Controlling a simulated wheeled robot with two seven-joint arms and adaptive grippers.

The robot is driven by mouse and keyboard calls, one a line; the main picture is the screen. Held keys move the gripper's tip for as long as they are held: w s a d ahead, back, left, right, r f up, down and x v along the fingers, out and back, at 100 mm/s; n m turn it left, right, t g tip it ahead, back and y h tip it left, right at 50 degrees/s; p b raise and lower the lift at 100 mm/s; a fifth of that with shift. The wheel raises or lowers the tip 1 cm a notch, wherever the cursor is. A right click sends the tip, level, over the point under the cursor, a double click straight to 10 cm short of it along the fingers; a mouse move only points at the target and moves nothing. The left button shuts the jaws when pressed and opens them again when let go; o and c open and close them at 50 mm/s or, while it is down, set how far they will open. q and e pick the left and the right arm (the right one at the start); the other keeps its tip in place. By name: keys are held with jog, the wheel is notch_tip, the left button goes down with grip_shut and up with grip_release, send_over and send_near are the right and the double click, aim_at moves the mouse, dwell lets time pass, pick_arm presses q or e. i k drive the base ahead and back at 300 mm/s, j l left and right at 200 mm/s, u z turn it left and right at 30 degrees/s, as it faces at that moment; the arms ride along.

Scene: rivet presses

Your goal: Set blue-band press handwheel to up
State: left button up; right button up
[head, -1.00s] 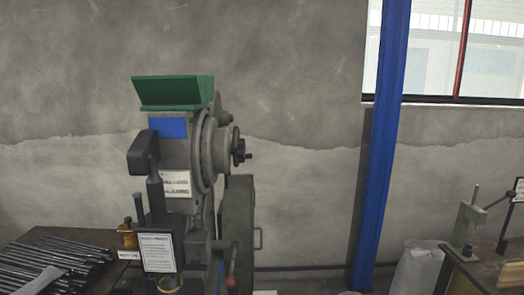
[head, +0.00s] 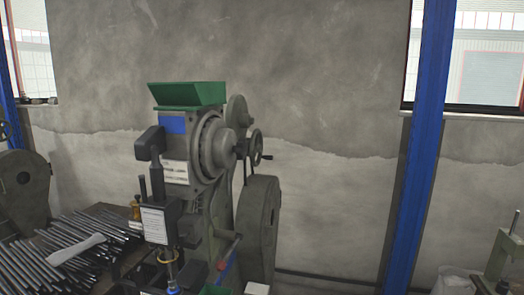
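The press with a blue band (head: 172,125) stands left of centre in the head view, with a green hopper (head: 190,95) on top. Its dark handwheel (head: 256,147) sits on the right side of the press head, on a short shaft. A small crank handle sticks out to the right from the wheel. The wheel is seen at an angle, and its marked setting cannot be read. Neither of my grippers shows in the view.
A bench with several metal rods (head: 75,245) is at the lower left. A large flywheel (head: 262,230) stands below the handwheel. A blue column (head: 420,150) rises at the right, with a green-grey tool (head: 500,260) beyond it. The wall between flywheel and column is clear.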

aim_at(257, 145)
jog(key=i+l+z, duration=0.35)
jog(key=i+z, duration=0.35)
jog(key=i, duration=0.25)
jog(key=i+l+u, duration=0.1)
jog(key=i, duration=0.35)
jog(key=i+l+u, duration=0.1)
jog(key=i, duration=0.35)
jog(key=l, duration=0.1)
